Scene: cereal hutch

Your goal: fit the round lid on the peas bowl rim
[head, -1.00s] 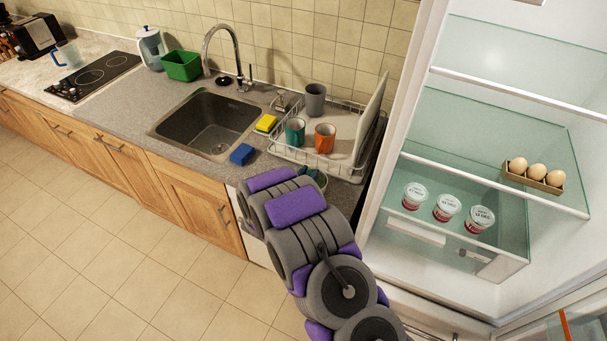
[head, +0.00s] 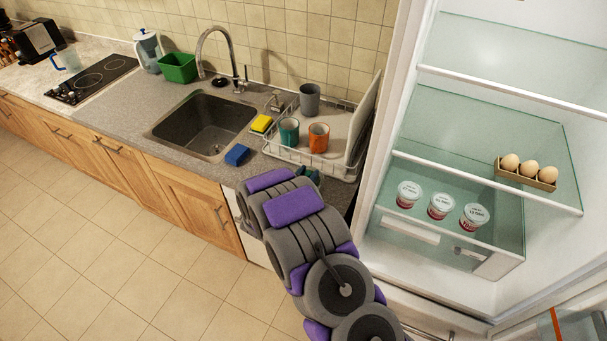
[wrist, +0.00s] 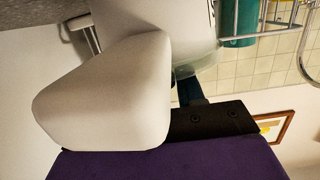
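My gripper shows in the wrist view only in part: a big pale, rounded piece fills the left and middle, most likely part of my gripper. Its fingertips cannot be made out, nor whether they are apart. Behind it, a translucent pale green curved edge (wrist: 196,62) shows, possibly the lid or the bowl; I cannot tell which. In the head view my arm hides most of a small dark green rounded thing (head: 310,174) at the counter's front edge, below the dish rack. Neither the peas bowl nor the round lid can be clearly identified.
The dish rack (head: 275,152) holds a teal mug (head: 289,132), an orange mug (head: 319,138) and a grey cup (head: 309,99). A blue sponge (head: 237,155) and a yellow sponge (head: 261,124) lie near the sink (head: 203,125). The open fridge (head: 484,74) stands close on the right.

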